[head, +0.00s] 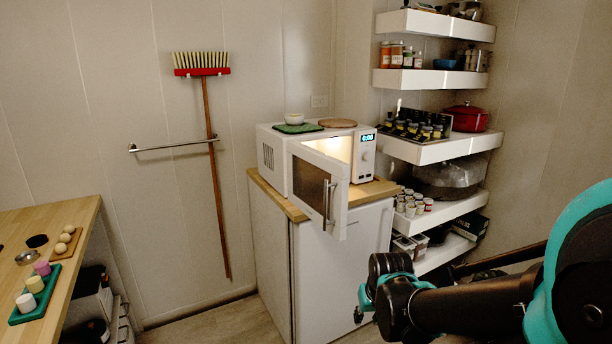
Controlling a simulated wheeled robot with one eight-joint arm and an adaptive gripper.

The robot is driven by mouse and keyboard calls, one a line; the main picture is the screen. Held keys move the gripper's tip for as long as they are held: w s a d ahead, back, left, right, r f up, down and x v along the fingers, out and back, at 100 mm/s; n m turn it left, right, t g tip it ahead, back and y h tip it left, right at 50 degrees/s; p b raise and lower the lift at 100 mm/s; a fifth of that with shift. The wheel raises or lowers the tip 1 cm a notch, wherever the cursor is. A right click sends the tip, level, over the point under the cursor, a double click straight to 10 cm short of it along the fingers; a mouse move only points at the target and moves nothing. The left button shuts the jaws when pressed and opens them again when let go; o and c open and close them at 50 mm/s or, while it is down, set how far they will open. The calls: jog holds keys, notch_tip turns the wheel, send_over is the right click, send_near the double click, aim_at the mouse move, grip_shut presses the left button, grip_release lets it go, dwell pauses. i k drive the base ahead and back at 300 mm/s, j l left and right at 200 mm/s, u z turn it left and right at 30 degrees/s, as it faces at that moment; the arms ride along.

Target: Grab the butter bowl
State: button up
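My gripper (366,302) is at the lower right, in front of the white cabinet and well below and to the right of the bowl. Nothing shows held in it. Its fingers are small and dark against the arm, so I cannot tell if they are open.
The microwave door (318,188) hangs open toward me above the white cabinet (345,265). A round wooden board (337,123) lies right of the bowl. Shelves (440,150) with jars and a red pot (468,118) stand right. A wooden counter (50,222) is left. A broom (212,160) hangs behind.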

aim_at(293, 120)
jog(key=i+j+u, duration=0.3)
jog(key=i, duration=0.2)
jog(key=i+j+u, duration=0.1)
jog(key=i+u, duration=0.25)
jog(key=i, duration=0.2)
